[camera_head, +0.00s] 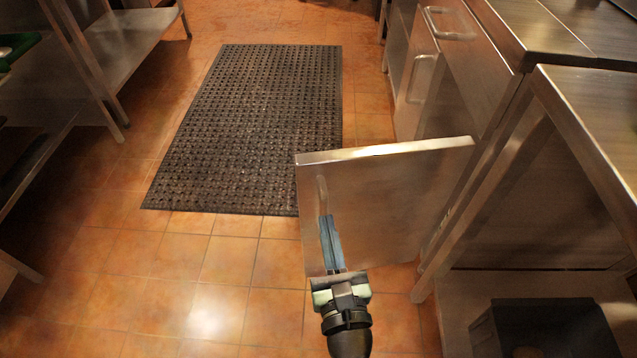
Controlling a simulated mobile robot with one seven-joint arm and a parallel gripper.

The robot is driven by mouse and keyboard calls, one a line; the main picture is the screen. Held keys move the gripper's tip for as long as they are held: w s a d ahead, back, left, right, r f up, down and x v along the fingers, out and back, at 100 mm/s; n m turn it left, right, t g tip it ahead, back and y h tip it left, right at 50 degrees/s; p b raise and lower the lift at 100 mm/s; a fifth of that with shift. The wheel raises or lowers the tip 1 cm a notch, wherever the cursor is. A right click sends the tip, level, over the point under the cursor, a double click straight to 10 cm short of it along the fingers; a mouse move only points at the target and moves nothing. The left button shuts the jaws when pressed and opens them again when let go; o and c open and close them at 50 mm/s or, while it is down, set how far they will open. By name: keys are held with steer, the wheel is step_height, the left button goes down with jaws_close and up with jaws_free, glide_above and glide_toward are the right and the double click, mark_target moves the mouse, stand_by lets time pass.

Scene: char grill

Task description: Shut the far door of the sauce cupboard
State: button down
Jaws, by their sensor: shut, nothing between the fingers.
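One steel cupboard door (400,195) stands swung open in the middle of the view, sticking out from the counter units on the right into the aisle. I take it as the far door. Its top edge is level and its free edge is at the left. A thin upright handle (321,187) shows near that free edge. My gripper (328,222) is in front of the face turned to me, low by the handle, fingers together and empty. I cannot tell whether the fingertips touch the door or handle. The cupboard's inside is hidden.
A dark rubber mat (255,120) lies on the tiled floor beyond the door. Steel shelving (125,40) stands at the left. A steel table (590,110) with a dark box (545,330) below is at the right. Tiled floor left of the door is clear.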

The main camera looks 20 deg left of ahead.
mark_target(316, 171)
steer(key=x, duration=1)
steer(key=shift+b, duration=0.4)
